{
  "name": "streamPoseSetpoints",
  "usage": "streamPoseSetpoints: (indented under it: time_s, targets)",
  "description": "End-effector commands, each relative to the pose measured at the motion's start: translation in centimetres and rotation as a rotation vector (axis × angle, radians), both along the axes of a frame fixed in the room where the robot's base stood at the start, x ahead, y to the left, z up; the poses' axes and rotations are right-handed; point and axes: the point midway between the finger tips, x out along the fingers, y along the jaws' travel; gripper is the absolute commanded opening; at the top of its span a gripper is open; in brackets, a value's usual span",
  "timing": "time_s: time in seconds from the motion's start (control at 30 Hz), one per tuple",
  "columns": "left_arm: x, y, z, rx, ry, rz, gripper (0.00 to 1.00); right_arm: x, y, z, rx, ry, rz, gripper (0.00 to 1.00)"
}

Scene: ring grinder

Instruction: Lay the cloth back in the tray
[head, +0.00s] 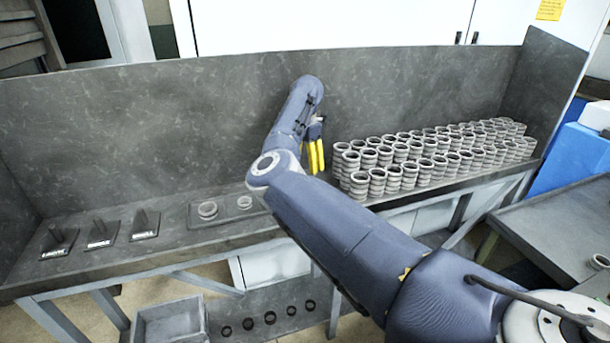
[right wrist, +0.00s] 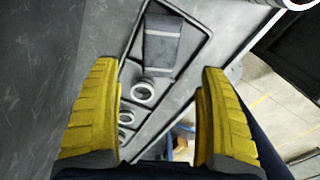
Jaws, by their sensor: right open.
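My right gripper (head: 316,158) has yellow fingers pointing down over the bench, just left of the ring stacks. In the right wrist view its fingers (right wrist: 159,68) are wide apart with nothing between them. A grey folded cloth (right wrist: 163,46) lies flat at one end of the dark-rimmed tray (right wrist: 207,38), seemingly inside the rim, below and apart from the fingers. Several metal rings (right wrist: 143,92) sit in a row beside the cloth. In the head view the tray (head: 196,222) shows partly; my right arm hides its right end and the cloth. My left gripper is out of view.
Many stacked rings (head: 430,160) fill the bench's right part. Three dark plates with upright pegs (head: 100,235) stand at the left. A back panel (head: 140,130) borders the bench. A grey bin (head: 170,322) and several dark rings sit on the lower shelf.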

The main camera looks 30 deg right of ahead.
Motion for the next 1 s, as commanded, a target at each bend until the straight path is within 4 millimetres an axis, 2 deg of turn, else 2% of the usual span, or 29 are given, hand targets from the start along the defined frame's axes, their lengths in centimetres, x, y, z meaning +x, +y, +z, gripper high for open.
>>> streamPoseSetpoints:
  time_s: [0.1, 0.33, 0.83, 0.93, 1.0]
  targets:
    - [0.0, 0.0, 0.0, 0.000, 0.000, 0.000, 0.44, 0.1, 0.0, 1.9, 0.000, -0.002, 0.000, 0.78]
    - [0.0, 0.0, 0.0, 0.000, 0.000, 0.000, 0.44, 0.0, 0.0, 4.2, -0.001, -0.001, 0.001, 0.78]
    - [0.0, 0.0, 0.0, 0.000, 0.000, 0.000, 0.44, 0.0, 0.0, 4.8, -0.001, 0.000, 0.000, 0.78]
    - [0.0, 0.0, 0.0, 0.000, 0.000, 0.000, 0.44, -0.4, -1.2, 4.8, -0.011, -0.001, -0.007, 0.78]
    - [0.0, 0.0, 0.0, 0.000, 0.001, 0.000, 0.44, -1.1, -3.6, 4.7, -0.033, -0.003, -0.018, 0.78]
